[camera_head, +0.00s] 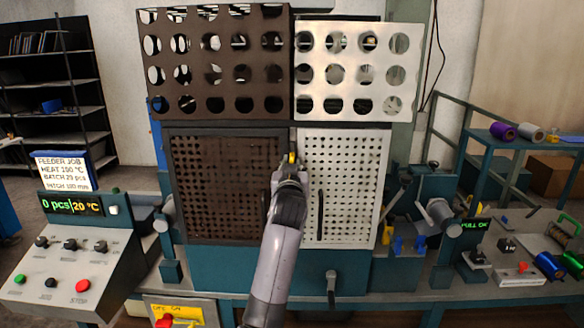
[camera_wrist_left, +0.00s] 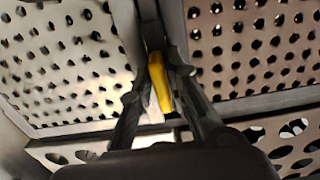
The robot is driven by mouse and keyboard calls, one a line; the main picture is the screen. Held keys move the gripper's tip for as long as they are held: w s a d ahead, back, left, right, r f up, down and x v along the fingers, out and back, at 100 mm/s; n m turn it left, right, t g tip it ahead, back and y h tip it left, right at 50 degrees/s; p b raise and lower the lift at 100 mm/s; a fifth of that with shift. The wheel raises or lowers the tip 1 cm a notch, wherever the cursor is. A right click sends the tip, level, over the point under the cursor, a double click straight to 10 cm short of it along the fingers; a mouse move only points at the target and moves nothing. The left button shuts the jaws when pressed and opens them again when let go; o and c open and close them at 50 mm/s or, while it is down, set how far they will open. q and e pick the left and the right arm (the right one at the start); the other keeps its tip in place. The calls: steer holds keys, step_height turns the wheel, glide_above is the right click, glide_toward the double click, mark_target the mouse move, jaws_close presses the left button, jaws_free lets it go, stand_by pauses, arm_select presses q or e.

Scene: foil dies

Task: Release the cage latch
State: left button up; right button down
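The cage has a dark brown perforated door (camera_head: 222,190) on the left and a pale perforated door (camera_head: 362,185) on the right, both closed in the head view. A small yellow latch (camera_head: 292,158) sits at the seam between them, near their top edge. My left gripper (camera_head: 291,168) is at the latch, its arm rising from below and hiding part of the seam. In the left wrist view the yellow latch (camera_wrist_left: 160,85) lies between the two fingers, which are close on both its sides. My right gripper is not in view.
Perforated guard panels (camera_head: 352,70) with large round holes stand above the doors. A control console (camera_head: 68,260) with buttons is at the left. Rollers and a foil bench (camera_head: 515,270) are at the right. A dark handle (camera_head: 320,215) stands on the pale door.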

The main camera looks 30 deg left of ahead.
arm_select(q)
steer(key=shift+o, duration=1.3)
steer(key=shift+s, duration=0.1)
steer(key=v, duration=1.2)
